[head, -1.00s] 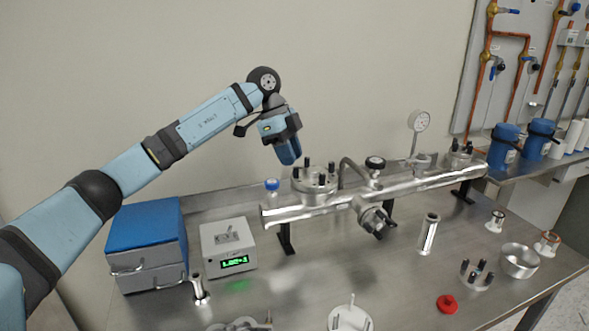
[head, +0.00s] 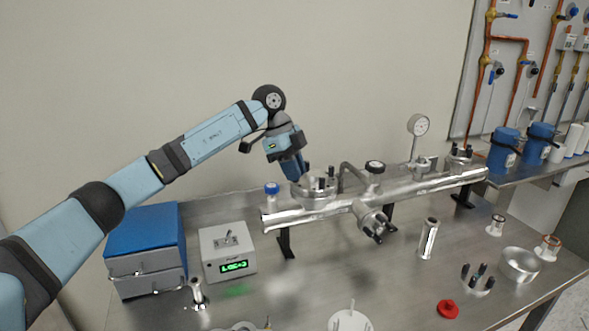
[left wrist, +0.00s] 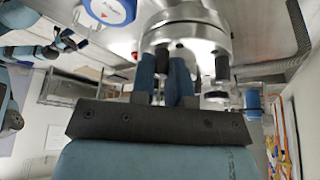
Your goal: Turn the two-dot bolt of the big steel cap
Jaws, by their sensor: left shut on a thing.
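The big steel cap (head: 316,192) sits on top of the steel pipe, left of the pipe's middle. It also shows at the top of the left wrist view (left wrist: 190,35). My left gripper (head: 297,177) reaches down onto the cap's left side. In the left wrist view its two blue fingers (left wrist: 166,80) are close together at the cap's rim, shut on a bolt that they mostly hide. Another dark bolt (left wrist: 222,68) stands free to their right. Dot marks are too small to make out.
A grey box with a green display (head: 228,252) and a blue-topped case (head: 145,232) stand left. Loose parts and a red ring (head: 448,309) lie in front.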

